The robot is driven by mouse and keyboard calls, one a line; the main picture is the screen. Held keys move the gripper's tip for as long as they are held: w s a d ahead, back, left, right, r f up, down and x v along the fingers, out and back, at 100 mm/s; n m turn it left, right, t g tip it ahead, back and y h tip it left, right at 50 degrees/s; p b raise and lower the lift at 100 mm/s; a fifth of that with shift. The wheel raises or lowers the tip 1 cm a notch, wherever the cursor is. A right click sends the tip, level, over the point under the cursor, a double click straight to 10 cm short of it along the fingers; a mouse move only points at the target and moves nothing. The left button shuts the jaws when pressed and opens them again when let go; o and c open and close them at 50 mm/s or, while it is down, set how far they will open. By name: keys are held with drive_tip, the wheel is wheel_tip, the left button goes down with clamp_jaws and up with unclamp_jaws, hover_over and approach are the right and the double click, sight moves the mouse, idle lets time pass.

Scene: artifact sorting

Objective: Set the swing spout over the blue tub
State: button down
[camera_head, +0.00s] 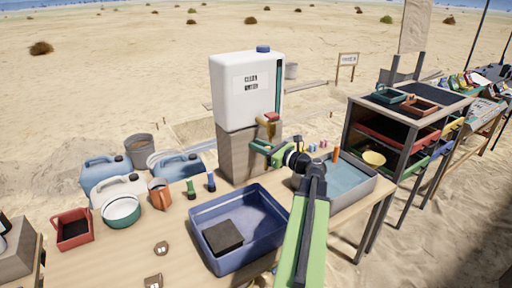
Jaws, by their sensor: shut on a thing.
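A white water container (245,92) with a blue cap stands on a grey block at the back of the table. Its brass swing spout (263,130), with a red part on top, sticks out at the lower right. My gripper (262,147), with green jaws, is at the spout and shut on it; the jaws partly hide its lower end. The blue tub (204,244) sits on the table in front of the container, with a dark block (223,237) inside. The spout's outlet is too small to place exactly.
A grey basin (365,192) lies right of the tub, partly behind my arm. Left are a bowl (121,210), a red tray (73,229), an orange mug (159,194), two small bottles and jerrycans (180,167). A shelf rack (400,130) stands right.

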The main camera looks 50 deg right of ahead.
drive_tip(key=shift+d+h, duration=0.3)
drive_tip(key=shift+d, duration=0.2)
drive_tip(key=c, duration=1.3)
unclamp_jaws()
drive_tip(key=shift+w+d+f, duration=0.2)
drive_tip(key=shift+f, duration=0.1)
drive_tip(key=s, duration=1.7)
drive_tip(key=shift+s, duration=0.3)
drive_tip(key=shift+c, duration=0.2)
